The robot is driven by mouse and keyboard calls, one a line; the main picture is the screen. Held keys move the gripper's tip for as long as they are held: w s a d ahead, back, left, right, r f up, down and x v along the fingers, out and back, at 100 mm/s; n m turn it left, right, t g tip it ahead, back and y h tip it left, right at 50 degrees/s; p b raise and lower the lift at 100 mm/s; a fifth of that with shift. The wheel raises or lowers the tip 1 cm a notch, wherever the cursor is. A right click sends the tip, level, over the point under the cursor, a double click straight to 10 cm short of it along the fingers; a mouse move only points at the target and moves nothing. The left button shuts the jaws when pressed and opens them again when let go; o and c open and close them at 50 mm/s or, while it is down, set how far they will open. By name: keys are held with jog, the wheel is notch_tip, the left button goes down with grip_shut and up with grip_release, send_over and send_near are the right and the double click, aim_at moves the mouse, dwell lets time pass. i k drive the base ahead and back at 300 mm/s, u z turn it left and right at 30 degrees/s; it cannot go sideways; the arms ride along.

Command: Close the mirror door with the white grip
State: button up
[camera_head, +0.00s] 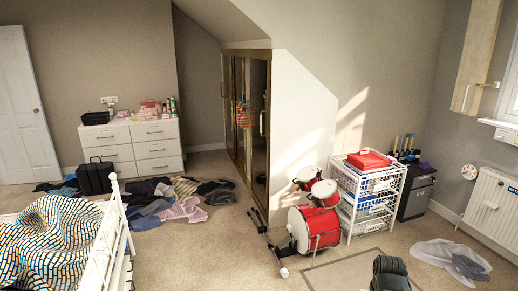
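The mirror door (259,155) is a tall, narrow panel in a gold-brown frame, in the built-in closet at the picture's centre. It is seen at a steep slant. A small pale grip (262,124) shows at about mid-height near its right edge. More mirror or closet panels (237,80) stand to its left, with something red and blue showing there. I cannot tell how far the door stands open.
A thin dark bar (267,240) lies on the floor near the door's foot. A red drum set (314,228) and white basket rack (368,195) stand right of it. Clothes (170,200) cover floor to the left, near a white bed frame (118,235).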

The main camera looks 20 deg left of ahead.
aim_at(260, 70)
jog(key=u, duration=0.15)
jog(key=i, duration=1.1)
jog(key=u, duration=0.65)
jog(key=i, duration=2.1)
jog(key=u, duration=0.75)
jog(key=i, duration=2.1)
jog(key=u, duration=0.2)
jog(key=i, duration=1.25)
